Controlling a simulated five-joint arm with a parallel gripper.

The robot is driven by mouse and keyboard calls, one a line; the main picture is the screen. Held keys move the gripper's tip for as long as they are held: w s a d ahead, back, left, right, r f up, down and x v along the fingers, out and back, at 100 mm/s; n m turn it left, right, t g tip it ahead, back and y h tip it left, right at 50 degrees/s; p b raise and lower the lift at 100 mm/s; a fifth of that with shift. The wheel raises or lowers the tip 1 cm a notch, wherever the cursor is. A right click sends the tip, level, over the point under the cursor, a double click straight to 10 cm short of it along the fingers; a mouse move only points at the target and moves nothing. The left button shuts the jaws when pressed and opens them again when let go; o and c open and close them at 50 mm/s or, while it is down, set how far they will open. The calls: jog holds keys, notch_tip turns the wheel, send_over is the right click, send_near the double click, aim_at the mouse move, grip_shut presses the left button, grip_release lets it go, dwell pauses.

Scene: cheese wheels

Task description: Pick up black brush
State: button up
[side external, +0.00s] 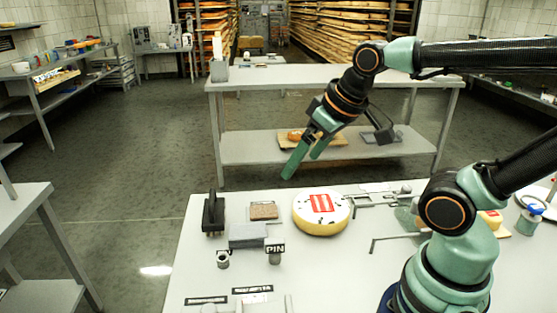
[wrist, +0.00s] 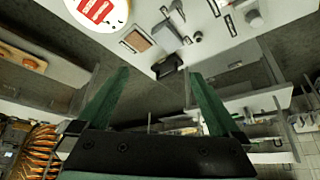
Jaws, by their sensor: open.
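The black brush (side external: 213,214) stands at the far left corner of the white table (side external: 190,275), with its handle up. In the wrist view a dark shape at the table corner looks like the same brush (wrist: 169,70). My gripper (side external: 303,164) is open and empty, high above the back edge of the table. It is to the right of the brush and well above it, apart from everything. In the wrist view the two green fingers of my gripper (wrist: 160,76) are spread, and the brush shows between their tips.
A cheese wheel (side external: 321,225) with a red label sits right of the brush. A brown block (side external: 264,212), a grey block (side external: 248,236) and two small grey cups (side external: 223,260) lie nearby. Metal tools (side external: 383,198) lie farther right. A second table (side external: 290,76) stands behind.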

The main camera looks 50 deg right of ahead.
jog(key=m+g, duration=0.3)
jog(key=m, duration=0.6)
send_over(219, 212)
jog(key=s+x, duration=0.1)
jog(key=x, duration=0.4)
jog(key=s+x, duration=0.1)
jog(key=x, duration=0.5)
jog(key=s+f+x, duration=0.1)
jog(key=s+x, duration=0.1)
jog(key=x, duration=0.4)
jog(key=shift+w+f, duration=0.15)
jog(key=shift+f, duration=0.05)
jog(key=shift+a+x, duration=0.15)
jog(key=shift+x, duration=1.15)
jog(key=shift+a+x, duration=0.1)
jog(key=shift+x, duration=1.2)
